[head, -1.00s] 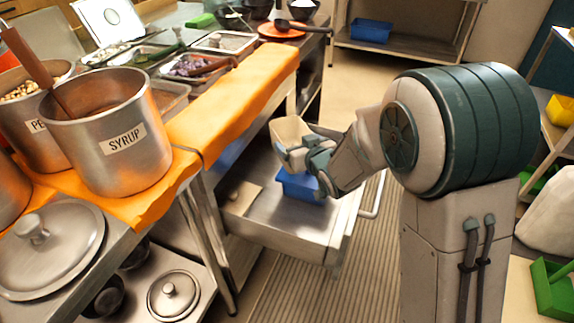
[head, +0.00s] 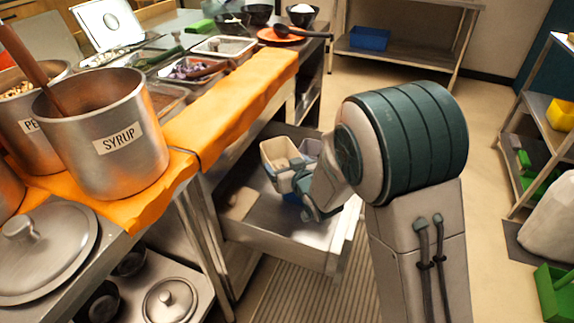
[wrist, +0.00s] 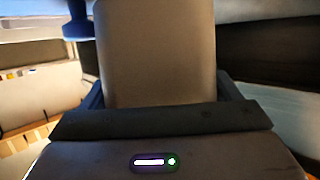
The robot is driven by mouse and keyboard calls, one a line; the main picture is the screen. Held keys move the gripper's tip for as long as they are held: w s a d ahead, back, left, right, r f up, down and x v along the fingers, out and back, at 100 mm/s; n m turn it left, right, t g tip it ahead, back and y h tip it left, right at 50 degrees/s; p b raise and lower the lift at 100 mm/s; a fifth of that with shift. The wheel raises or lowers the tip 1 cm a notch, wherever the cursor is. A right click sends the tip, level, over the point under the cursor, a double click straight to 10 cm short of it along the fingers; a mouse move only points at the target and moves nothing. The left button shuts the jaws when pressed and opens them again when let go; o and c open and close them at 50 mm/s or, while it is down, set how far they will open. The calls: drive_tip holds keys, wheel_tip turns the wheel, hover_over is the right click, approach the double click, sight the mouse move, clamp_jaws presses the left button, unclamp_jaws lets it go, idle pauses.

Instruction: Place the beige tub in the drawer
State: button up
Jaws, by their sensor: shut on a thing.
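The beige tub (head: 279,152) is held upright by my gripper (head: 290,178) above the back part of the open steel drawer (head: 270,236). In the wrist view the tub (wrist: 158,55) fills the middle, between the two fingers of my gripper (wrist: 160,95), which is shut on it. The drawer is pulled out from under the counter. A blue tub (head: 292,197) in the drawer is mostly hidden behind my gripper and arm. A pale grey-blue shape (head: 311,148) shows right behind the beige tub.
The counter edge with an orange cloth (head: 225,105) runs along the drawer's left side. A syrup pot (head: 105,140) stands on the counter. Shelves (head: 545,130) stand at the right.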

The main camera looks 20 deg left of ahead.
drive_tip(key=shift+f+b, duration=0.45)
drive_tip(key=shift+b, duration=0.05)
drive_tip(key=o, duration=1.3)
drive_tip(key=shift+o, duration=0.2)
drive_tip(key=shift+r, duration=0.1)
drive_tip(key=shift+r+p, duration=0.5)
drive_tip(key=shift+p, duration=0.25)
drive_tip(key=p+v, duration=0.1)
drive_tip(key=v, duration=1.1)
